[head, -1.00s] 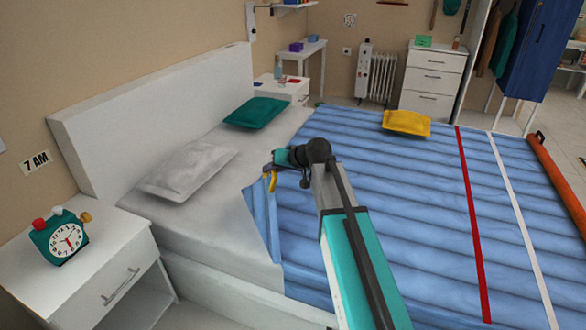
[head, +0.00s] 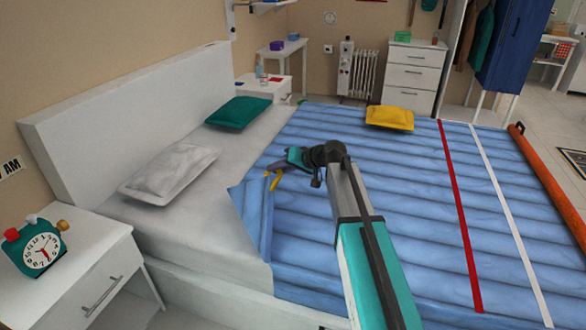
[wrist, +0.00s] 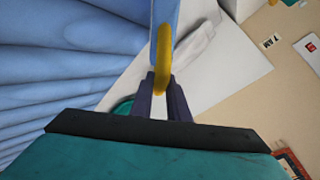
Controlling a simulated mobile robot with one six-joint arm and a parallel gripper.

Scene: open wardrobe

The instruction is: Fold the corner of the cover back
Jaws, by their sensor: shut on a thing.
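The blue quilted cover (head: 400,190) lies over most of the bed. Its near head-side corner is lifted into a folded flap (head: 250,215) beside the bare white sheet (head: 190,230). A yellow loop (head: 274,181) is at the flap's upper end; it also shows in the wrist view (wrist: 163,55). My gripper (head: 274,169) is above the cover, shut on the yellow loop. In the wrist view the dark jaws (wrist: 160,95) close around the loop's end, with blue cloth hanging from it. Part of the cover is hidden behind my arm.
A grey-white pillow (head: 168,173) and a green pillow (head: 238,111) lie near the headboard (head: 130,108). A yellow cushion (head: 389,118) lies on the cover's far side. A nightstand (head: 75,270) with an alarm clock (head: 38,248) stands at left. An orange roll (head: 548,175) lies along the foot.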

